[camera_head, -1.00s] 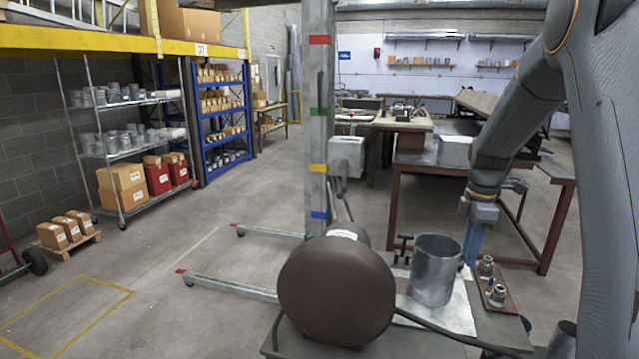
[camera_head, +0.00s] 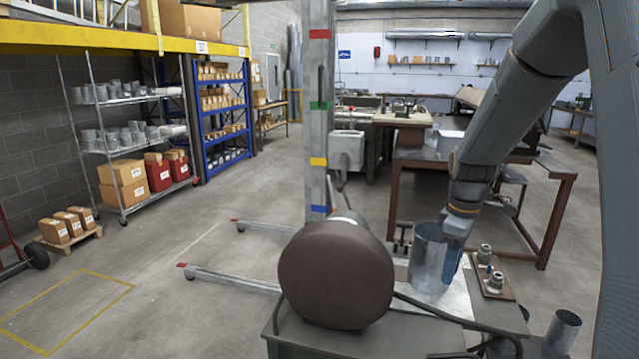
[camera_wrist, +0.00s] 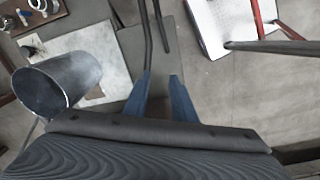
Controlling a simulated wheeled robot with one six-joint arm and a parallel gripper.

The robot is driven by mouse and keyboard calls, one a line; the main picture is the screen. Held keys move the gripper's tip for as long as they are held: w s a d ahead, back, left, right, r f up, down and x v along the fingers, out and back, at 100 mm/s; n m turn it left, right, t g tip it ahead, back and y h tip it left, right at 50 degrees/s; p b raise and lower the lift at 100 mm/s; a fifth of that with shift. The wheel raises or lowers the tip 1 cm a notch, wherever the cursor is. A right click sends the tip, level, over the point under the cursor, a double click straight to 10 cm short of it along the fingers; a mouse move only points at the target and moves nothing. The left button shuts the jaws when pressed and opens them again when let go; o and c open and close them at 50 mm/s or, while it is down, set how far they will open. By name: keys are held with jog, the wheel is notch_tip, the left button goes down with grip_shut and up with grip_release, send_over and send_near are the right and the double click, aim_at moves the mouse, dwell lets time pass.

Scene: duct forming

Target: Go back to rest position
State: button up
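My gripper (camera_head: 455,262) hangs fingers-down in the head view, in front of the right side of a grey metal duct cylinder (camera_head: 425,262). In the wrist view my gripper's two blue fingers (camera_wrist: 158,88) stand apart with nothing held between them. There the duct cylinder (camera_wrist: 58,86) is to the left of the fingers, clear of them. The cylinder stands on a pale sheet (camera_head: 457,300) on the workbench. Part of its right side is hidden by my gripper in the head view.
A large brown round machine part (camera_head: 336,275) stands left of the cylinder. A small tray with fittings (camera_head: 497,284) is to the right. A brown-framed table (camera_head: 555,172) stands behind.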

jog(key=s+a+f+m+b, duration=0.3)
jog(key=s+a+f+m, duration=0.1)
jog(key=s, duration=0.4)
jog(key=s+a+f+m+b, duration=0.3)
jog(key=s+a+f+m, duration=0.2)
jog(key=s, duration=0.4)
jog(key=shift+s+a+f+m+t, duration=0.25)
jog(key=shift+a+m+t, duration=0.15)
jog(key=shift+a+m, duration=0.45)
jog(key=shift+a, duration=0.25)
